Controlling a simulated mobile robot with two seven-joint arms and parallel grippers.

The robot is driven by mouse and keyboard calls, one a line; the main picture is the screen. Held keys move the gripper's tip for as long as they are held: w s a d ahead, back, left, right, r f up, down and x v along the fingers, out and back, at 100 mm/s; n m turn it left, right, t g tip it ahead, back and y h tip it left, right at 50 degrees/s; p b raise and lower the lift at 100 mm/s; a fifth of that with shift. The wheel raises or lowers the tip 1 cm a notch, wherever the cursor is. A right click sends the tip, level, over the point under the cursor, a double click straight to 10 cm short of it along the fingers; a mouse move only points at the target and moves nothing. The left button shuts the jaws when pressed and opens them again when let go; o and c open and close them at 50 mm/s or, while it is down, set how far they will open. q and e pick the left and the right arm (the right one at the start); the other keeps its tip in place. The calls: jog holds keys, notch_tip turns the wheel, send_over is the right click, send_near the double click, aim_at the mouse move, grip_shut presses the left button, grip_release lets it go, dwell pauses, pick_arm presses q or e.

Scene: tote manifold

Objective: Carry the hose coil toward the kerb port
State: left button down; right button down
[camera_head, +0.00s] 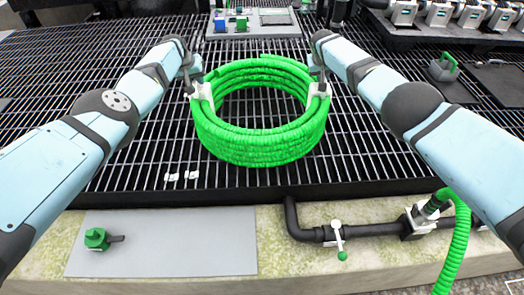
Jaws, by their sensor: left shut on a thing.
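A bright green hose coil (262,150) stands over the dark grating, near the middle of the camera_head view, with white handle blocks at its left and right sides. My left gripper (197,88) is shut on the coil's left white block. My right gripper (318,84) is at the right white block; its fingers are too small to tell open from shut. On the pale kerb in front, a black pipe (375,230) carries a white valve lever (337,238) and a grey fitting (419,222). I cannot tell which part is the kerb port.
A grey plate (170,255) with a green fitting (97,239) lies on the kerb at left. A green hose (456,250) hangs at the right. A grey panel (252,30) with blue and green parts is behind the coil. White fittings (438,14) line the back right.

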pick_arm(q)
jog(key=shift+f+b, duration=0.45)
jog(key=shift+f, duration=0.1)
pick_arm(e)
jog(key=shift+f, duration=0.55)
pick_arm(q)
jog(key=c, duration=1.1)
grip_release()
jog(key=shift+r, duration=0.2)
pick_arm(e)
jog(key=c, duration=1.1)
grip_release()
jog(key=shift+r, duration=0.15)
pick_arm(q)
jog(key=v, duration=1.2)
pick_arm(e)
jog(key=v, duration=1.2)
pick_arm(q)
jog(key=shift+s+f, duration=0.1)
pick_arm(e)
jog(key=shift+s+a, duration=0.1)
